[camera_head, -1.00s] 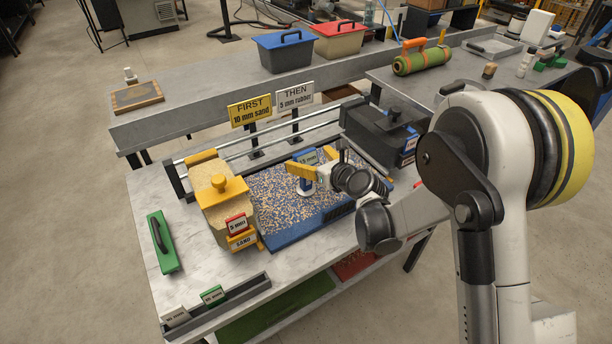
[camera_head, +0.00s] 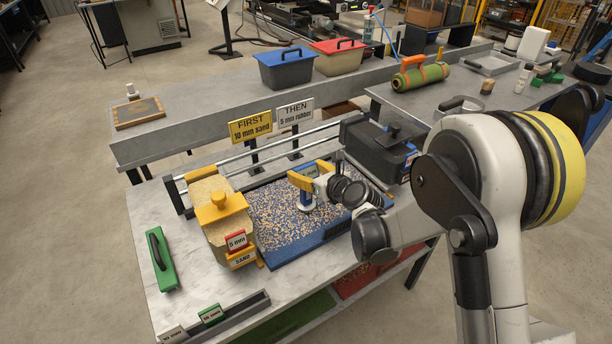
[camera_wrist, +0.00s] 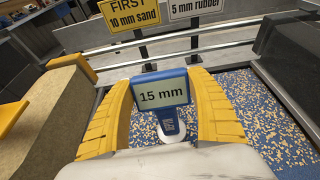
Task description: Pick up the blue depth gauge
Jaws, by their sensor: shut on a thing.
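The blue depth gauge (camera_wrist: 160,92) is upright between the yellow fingers of my gripper (camera_wrist: 164,105) in the wrist view. Its pale face reads "15 mm", and the fingers press on it from both sides. In the head view my gripper (camera_head: 312,174) is over the speckled blue-and-tan bed (camera_head: 278,222), with the gauge's round white foot (camera_head: 306,204) below the fingers. I cannot tell whether the foot touches the bed.
A yellow-handled sand box (camera_head: 225,235) stands left of the bed. A black box (camera_head: 375,155) is at the right end. Rails and the "FIRST" (camera_head: 250,127) and "THEN" (camera_head: 294,112) signs stand behind. A green tool (camera_head: 163,260) lies at left.

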